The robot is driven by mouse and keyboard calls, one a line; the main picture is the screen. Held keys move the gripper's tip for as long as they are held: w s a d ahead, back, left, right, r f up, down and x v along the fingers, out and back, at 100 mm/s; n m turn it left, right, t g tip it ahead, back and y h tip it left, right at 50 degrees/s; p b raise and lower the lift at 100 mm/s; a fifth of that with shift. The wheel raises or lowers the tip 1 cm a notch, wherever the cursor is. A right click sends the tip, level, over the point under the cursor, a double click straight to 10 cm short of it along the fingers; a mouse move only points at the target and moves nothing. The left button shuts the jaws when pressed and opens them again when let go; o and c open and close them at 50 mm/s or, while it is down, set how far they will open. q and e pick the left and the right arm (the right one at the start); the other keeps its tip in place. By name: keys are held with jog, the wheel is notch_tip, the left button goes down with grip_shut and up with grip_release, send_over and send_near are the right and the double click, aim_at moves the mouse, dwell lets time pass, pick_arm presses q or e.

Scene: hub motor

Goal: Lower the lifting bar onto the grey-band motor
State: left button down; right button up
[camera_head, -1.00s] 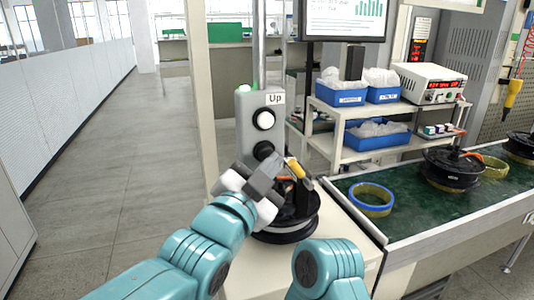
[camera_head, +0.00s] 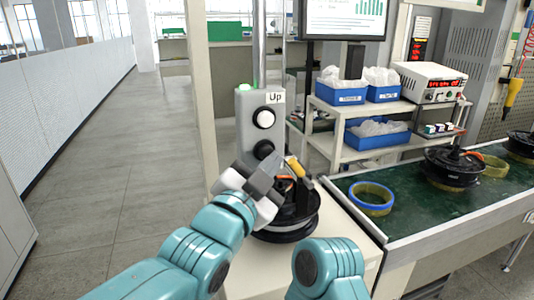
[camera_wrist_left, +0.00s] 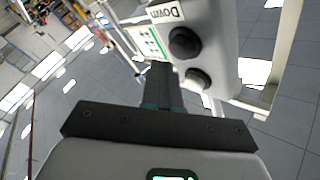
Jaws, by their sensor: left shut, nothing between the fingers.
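A grey control box (camera_head: 246,125) stands on the column with an "Up" label, a pale button (camera_head: 264,118) and a dark lower button (camera_head: 263,149). My left gripper (camera_head: 267,164) is shut and empty, its tip just below the lower button; whether they touch is unclear. In the left wrist view the shut fingers (camera_wrist_left: 161,80) point toward the box (camera_wrist_left: 214,28), which has a "Down" label and two dark knobs.
A green-topped bench (camera_head: 410,215) at right holds a blue ring (camera_head: 371,195) and another black motor (camera_head: 453,167). Behind it are shelves with blue bins (camera_head: 377,136) and a power supply (camera_head: 430,82). The floor at left is clear.

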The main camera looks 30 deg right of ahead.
dwell(0.7)
pick_arm(q)
jog(key=shift+w+d, duration=0.1)
jog(key=shift+w, duration=0.35)
jog(key=shift+w+d+p, duration=0.1)
jog(key=shift+w+p, duration=0.4)
jog(key=shift+p, duration=0.05)
dwell(0.6)
dwell(1.8)
jog(key=shift+s+a+b, duration=0.2)
jog(key=shift+s+b, duration=0.75)
jog(key=shift+b, duration=0.3)
